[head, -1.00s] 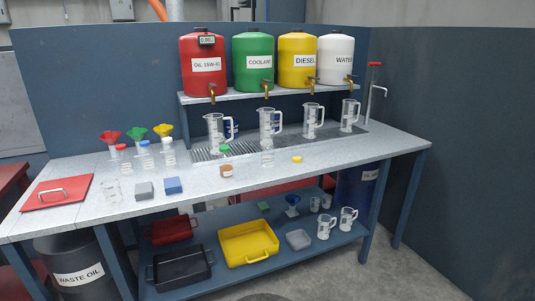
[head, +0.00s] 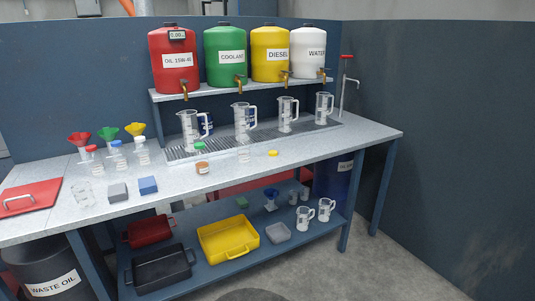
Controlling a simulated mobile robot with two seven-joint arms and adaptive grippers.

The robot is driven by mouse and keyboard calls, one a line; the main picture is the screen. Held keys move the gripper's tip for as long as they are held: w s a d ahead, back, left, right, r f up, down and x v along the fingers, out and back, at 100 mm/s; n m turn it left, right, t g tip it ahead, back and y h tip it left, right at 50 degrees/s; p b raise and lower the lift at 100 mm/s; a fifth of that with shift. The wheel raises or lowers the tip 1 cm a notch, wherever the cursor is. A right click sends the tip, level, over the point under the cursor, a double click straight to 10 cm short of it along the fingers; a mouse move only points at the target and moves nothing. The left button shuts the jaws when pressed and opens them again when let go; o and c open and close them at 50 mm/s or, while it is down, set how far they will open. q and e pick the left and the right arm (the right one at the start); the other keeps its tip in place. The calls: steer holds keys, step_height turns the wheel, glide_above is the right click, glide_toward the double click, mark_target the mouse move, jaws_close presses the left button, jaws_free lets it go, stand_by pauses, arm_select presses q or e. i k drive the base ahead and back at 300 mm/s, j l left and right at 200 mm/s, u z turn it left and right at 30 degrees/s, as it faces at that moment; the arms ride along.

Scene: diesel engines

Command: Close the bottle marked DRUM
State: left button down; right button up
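No label reading DRUM is legible, so I cannot tell which bottle bears it. Bottles with a red cap (head: 92,149), a blue cap (head: 116,145) and a white cap (head: 140,140) stand at the left of the bench. Neither of my grippers is in view.
Clear jugs (head: 190,131) stand on the grate below the dispensers. The bench's right front is clear.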

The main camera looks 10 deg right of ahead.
mark_target(243, 144)
steer(key=i+l+u, duration=0.1)
steer(key=i+l, duration=0.3)
steer(key=l, duration=0.25)
steer(key=i+l+u, duration=0.25)
steer(key=i+l, duration=0.2)
steer(key=l, duration=0.2)
steer(key=i+l+u, duration=0.1)
steer(key=l, duration=0.25)
steer(key=i+l, duration=0.25)
steer(key=i+l+u, duration=0.15)
steer(key=l, duration=0.35)
